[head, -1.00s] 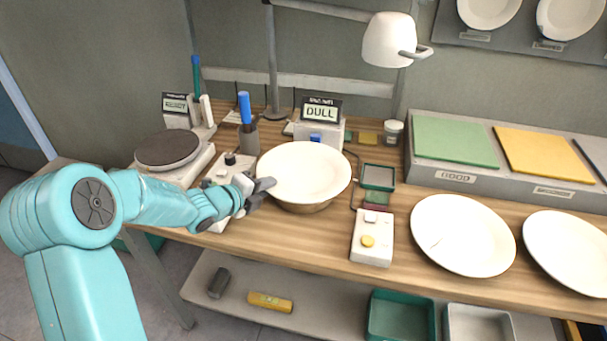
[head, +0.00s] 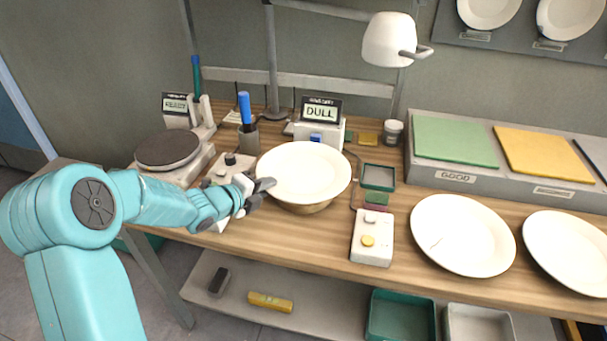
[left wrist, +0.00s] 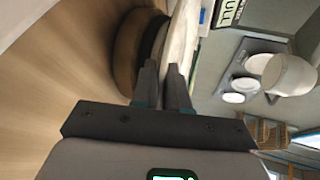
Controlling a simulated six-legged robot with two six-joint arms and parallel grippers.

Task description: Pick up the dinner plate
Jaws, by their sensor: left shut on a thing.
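A white dinner plate (head: 304,171) rests on a round wooden stand (head: 306,208) in the middle of the workbench. My left gripper (head: 265,189) is at the plate's left rim and is shut on it. In the left wrist view the two dark fingertips (left wrist: 163,75) lie on either side of the plate's edge (left wrist: 180,40), with the round stand (left wrist: 130,45) beside them. The plate still looks seated on the stand; I cannot see any gap beneath it. My right gripper is not in view.
A white control box (head: 372,238) stands right of the stand. Two more white plates (head: 463,236) (head: 572,252) lie on the bench's right side. A display reading DULL (head: 320,109) stands behind. A lamp (head: 389,40) hangs above. A dark turntable (head: 167,150) is at left.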

